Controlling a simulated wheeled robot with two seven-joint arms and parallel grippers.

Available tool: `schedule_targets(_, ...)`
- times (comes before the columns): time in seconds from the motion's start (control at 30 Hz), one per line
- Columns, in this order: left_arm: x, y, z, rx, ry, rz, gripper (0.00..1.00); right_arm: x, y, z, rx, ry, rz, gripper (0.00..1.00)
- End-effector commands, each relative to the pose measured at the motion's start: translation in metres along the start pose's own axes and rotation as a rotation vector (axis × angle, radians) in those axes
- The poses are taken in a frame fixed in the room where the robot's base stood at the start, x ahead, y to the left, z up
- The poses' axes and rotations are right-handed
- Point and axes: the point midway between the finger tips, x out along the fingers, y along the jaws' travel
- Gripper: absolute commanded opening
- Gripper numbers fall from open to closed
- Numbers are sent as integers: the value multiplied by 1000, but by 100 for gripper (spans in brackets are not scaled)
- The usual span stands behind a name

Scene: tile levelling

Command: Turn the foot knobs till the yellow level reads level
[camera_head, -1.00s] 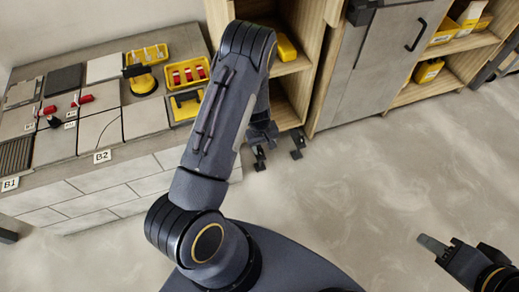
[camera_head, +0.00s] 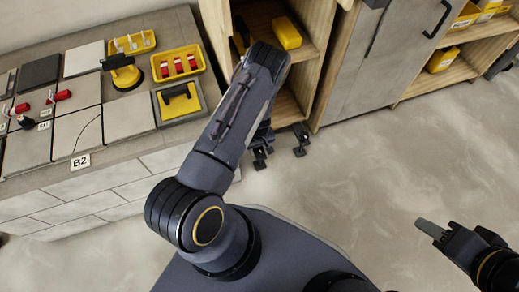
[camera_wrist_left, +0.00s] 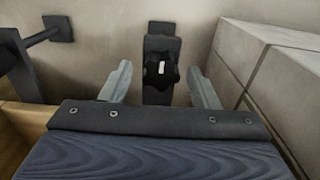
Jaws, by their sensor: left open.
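A black lobed foot knob (camera_wrist_left: 160,70) with a white mark shows in the left wrist view, in front of a dark upright bracket. My left gripper (camera_wrist_left: 160,82) is open, one pale finger on each side of the knob, with visible gaps; depth is unclear. In the head view my left arm hides most of that gripper. Dark feet (camera_head: 300,140) show on the floor beside it. A yellow piece (camera_head: 180,102) with a dark top lies on a grey plate on the bench; I cannot make out a reading. My right gripper (camera_head: 430,230) is over bare floor; its jaw gap is unclear.
The tiled bench (camera_head: 110,192) holds several tiles, a yellow tray (camera_head: 178,66) with red items and a yellow-black tool (camera_head: 124,74). A wooden shelf (camera_head: 325,60) and grey cabinet (camera_head: 370,70) stand behind. The floor at right is clear.

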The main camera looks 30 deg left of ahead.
Motion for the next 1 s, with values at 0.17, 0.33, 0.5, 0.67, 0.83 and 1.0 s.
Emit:
schedule_targets(0.17, 4, 0, 0, 0, 0, 0, 55, 1, 0, 1, 0, 0, 0, 40)
schedule_targets(0.33, 3, 0, 0, 0, -1, 0, 51, 1, 0, 0, 0, 0, 0, 40)
schedule_targets(0.5, 3, 0, 0, 0, -1, 0, 29, 1, 0, 0, 0, 0, 0, 40)
schedule_targets(0.67, 3, 0, 0, 0, -1, 0, 11, 1, 0, 0, 0, 0, 0, 40)
schedule_targets(0.83, 3, 0, 0, 10, -1, 0, 11, 1, 1, 1, 0, 0, 0, 40)
schedule_targets(1.0, 3, 0, 0, 59, -1, 1, 11, 3, 1, 2, 0, 0, 0, 40)
